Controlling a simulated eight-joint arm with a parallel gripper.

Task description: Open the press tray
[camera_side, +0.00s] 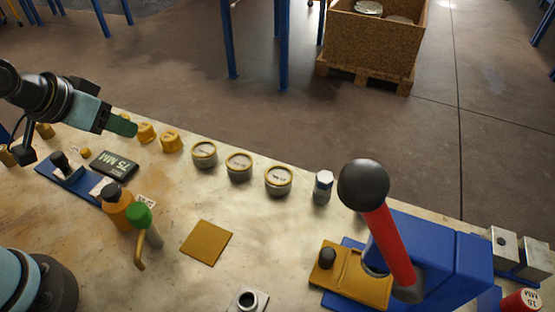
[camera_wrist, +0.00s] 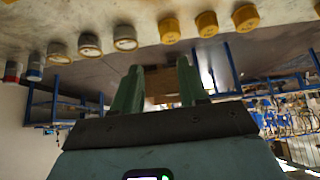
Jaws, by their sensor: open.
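The blue press (camera_side: 435,250) stands at the right of the bench in the side view. Its red lever (camera_side: 390,245) rises from it, tilted, with a large black ball on top. The yellow press tray (camera_side: 350,285) lies at the press's left foot and carries a black knob (camera_side: 327,257). My gripper (camera_side: 122,125) is at the far left in the side view, above the bench's back edge and far from the tray. In the wrist view its green fingers (camera_wrist: 160,88) stand apart with nothing between them. The tray cannot be made out in the wrist view.
Several round tins (camera_side: 239,165) line the bench's back edge, with yellow pieces (camera_side: 171,140) left of them. An orange bottle (camera_side: 117,208) and a green-topped tool (camera_side: 140,220) stand at the left. A yellow square plate (camera_side: 206,243) lies mid-bench. A 75 MM sign (camera_side: 115,164) lies below my gripper.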

